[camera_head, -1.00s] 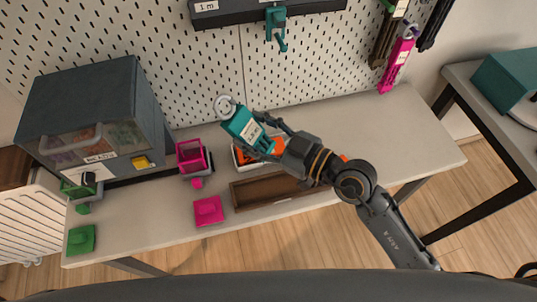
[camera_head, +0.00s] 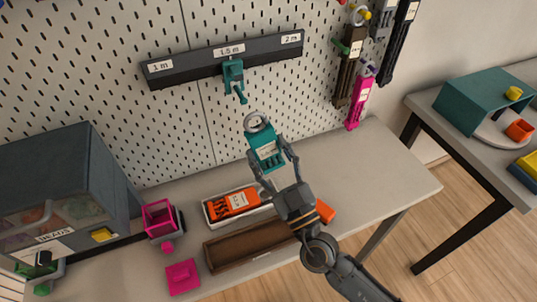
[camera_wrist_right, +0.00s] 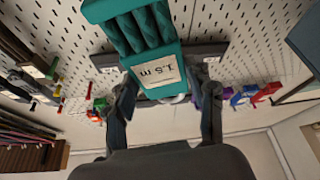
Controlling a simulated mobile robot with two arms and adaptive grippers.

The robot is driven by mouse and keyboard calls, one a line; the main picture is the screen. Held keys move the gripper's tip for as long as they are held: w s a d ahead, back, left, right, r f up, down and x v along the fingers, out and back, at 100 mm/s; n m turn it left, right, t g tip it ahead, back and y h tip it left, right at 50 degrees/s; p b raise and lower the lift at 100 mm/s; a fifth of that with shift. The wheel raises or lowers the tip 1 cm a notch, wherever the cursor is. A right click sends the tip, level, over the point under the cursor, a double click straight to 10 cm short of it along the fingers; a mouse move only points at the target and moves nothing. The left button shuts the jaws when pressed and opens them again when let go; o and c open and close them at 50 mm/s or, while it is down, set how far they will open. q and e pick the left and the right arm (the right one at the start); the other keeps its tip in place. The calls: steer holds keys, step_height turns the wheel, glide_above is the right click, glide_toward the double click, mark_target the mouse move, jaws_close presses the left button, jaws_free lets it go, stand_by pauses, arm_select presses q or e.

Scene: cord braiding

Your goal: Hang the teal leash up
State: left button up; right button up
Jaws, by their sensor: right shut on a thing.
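The teal leash (camera_head: 266,152) is a folded bundle with a white label and a metal ring (camera_head: 257,122) at its upper end. My right gripper (camera_head: 273,166) is shut on it, a finger on each side, and holds it up before the pegboard. In the right wrist view the leash (camera_wrist_right: 130,30) shows thick braided cords and an upside-down "1.5 m" label. A teal hook (camera_head: 234,78) hangs on the dark rail (camera_head: 190,65), under its "1.5 m" mark. The ring is below and slightly right of the hook, apart from it. My left gripper is out of view.
Black, brown and magenta leashes (camera_head: 360,97) hang at the right of the pegboard. An orange bundle lies in a white tray (camera_head: 210,217) near a brown wooden tray (camera_head: 225,250). A dark bead cabinet (camera_head: 60,180) stands left. The bench's right part (camera_head: 375,170) is clear.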

steer(key=shift+w+a+r+p, duration=0.1)
steer(key=shift+w+a+p, duration=0.1)
steer(key=shift+w, duration=0.5)
steer(key=shift+w+a+p, duration=0.15)
steer(key=shift+w+a, duration=0.1)
steer(key=shift+w, duration=0.4)
steer(key=shift+w+a+r+p, duration=0.1)
steer(key=shift+w+a+p, duration=0.1)
steer(key=shift+w, duration=0.5)
steer(key=shift+w+a+f+b, duration=0.1)
steer(key=shift+w+a+b, duration=0.15)
steer(key=shift+w+b, duration=0.35)
steer(key=shift+w+a+b, duration=0.2)
steer(key=shift+w+b, duration=0.25)
steer(key=shift+w, duration=0.4)
steer(key=shift+w+a+f+b, duration=0.1)
steer(key=shift+w+a+b, duration=0.15)
steer(key=shift+w+b, duration=0.35)
steer(key=shift+w+r, duration=0.1)
steer(key=shift+w, duration=0.05)
steer(key=o, duration=0.7)
steer(key=c, duration=0.6)
steer(key=shift+f+b, duration=0.2)
steer(key=shift+b, duration=0.7)
